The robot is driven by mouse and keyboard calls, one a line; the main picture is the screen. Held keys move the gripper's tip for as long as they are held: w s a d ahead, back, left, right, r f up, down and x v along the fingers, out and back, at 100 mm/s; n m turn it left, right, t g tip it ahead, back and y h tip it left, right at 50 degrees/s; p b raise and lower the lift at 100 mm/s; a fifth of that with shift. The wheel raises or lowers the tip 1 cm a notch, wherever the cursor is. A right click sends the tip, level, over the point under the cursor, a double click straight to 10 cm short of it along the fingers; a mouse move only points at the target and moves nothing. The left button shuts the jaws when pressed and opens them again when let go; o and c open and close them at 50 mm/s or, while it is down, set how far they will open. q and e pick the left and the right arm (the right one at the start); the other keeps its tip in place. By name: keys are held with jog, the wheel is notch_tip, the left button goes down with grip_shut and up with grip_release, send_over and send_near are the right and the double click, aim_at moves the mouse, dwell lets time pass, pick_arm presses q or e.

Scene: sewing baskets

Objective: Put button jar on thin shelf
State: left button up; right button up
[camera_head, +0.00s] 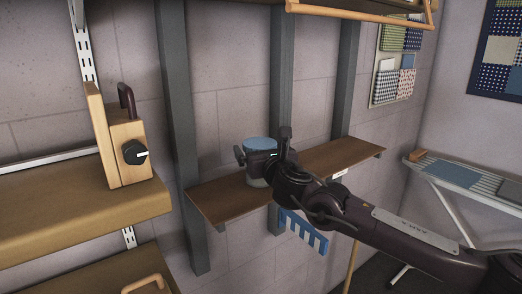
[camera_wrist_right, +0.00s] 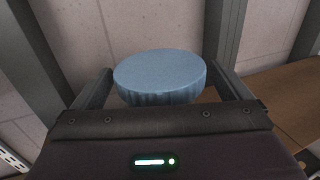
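The button jar (camera_head: 261,143) has a blue lid and a paler body that shows below my gripper. It stands upright at the thin brown shelf (camera_head: 225,200), toward the shelf's left part. My right gripper (camera_head: 262,157) is around the jar, one finger on each side. In the right wrist view the blue lid (camera_wrist_right: 160,75) sits between the two fingers (camera_wrist_right: 165,90). The finger contact is partly hidden by the gripper body. Whether the jar's base touches the shelf is hard to tell. My left gripper is not in view.
Grey uprights (camera_head: 180,130) stand behind the thin shelf. A thicker wooden shelf (camera_head: 80,215) at left carries a wooden block with a black knob (camera_head: 127,150). An ironing board (camera_head: 480,190) stands at right. The thin shelf's right part is clear.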

jog(key=shift+r, duration=0.2)
jog(key=b+v, duration=0.3)
jog(key=v, duration=0.9)
jog(key=shift+f, duration=0.15)
